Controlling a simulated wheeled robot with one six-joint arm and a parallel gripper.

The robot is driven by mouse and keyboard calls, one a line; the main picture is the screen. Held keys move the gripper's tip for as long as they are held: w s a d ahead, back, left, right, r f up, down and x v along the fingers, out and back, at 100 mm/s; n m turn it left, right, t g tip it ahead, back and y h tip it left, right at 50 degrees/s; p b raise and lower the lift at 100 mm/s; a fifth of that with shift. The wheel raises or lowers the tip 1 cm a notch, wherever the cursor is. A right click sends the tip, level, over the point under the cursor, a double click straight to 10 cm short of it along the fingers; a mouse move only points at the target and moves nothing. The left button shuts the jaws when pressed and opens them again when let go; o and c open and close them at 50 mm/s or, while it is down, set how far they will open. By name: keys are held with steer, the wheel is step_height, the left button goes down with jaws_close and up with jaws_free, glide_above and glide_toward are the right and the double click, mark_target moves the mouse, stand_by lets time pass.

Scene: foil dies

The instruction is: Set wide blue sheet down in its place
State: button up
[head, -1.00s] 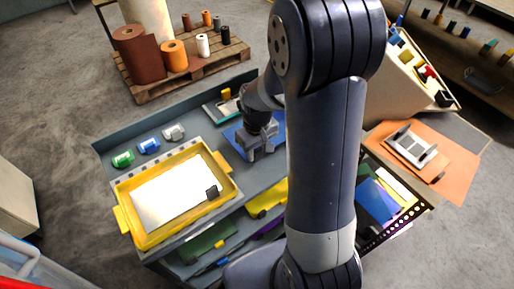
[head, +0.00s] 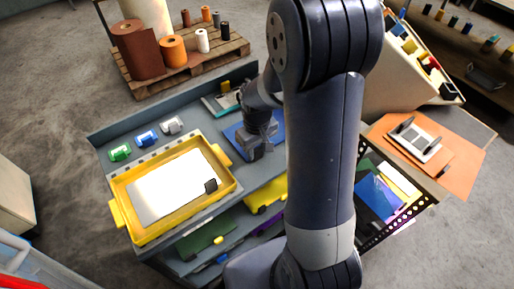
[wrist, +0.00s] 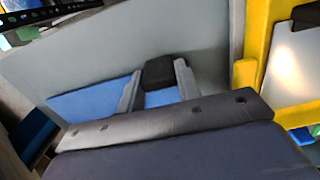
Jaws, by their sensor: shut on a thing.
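The wide blue sheet (head: 233,138) lies flat at the grey bench top, right of the yellow tray; my arm hides part of it. My gripper (head: 258,153) is over it, pointing down. In the wrist view the blue sheet (wrist: 95,99) spreads below and left of the fingers. My gripper (wrist: 158,85) is shut on a black block (wrist: 159,71) that stands on the sheet. Whether the sheet touches the bench or hangs just above it, I cannot tell.
The yellow tray (head: 121,187) holds a white sheet with a dark block. Green, blue and white small items line the bench's back left. A teal-edged frame (head: 214,107) lies behind the blue sheet. A lower shelf holds a green sheet (head: 205,238). Another blue sheet (head: 372,196) lies in the right rack.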

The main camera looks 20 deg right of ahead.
steer(key=shift+f+b, duration=0.3)
steer(key=shift+f, duration=0.2)
steer(key=o, duration=1.2)
steer(key=shift+r, duration=0.15)
step_height(320, 180, up, 11)
steer(key=shift+f, duration=0.15)
steer(key=shift+f, duration=0.15)
step_height(320, 180, down, 11)
steer(key=shift+r, duration=0.1)
steer(key=shift+r+p, duration=0.3)
steer(key=shift+r, duration=0.15)
steer(key=shift+f, duration=0.15)
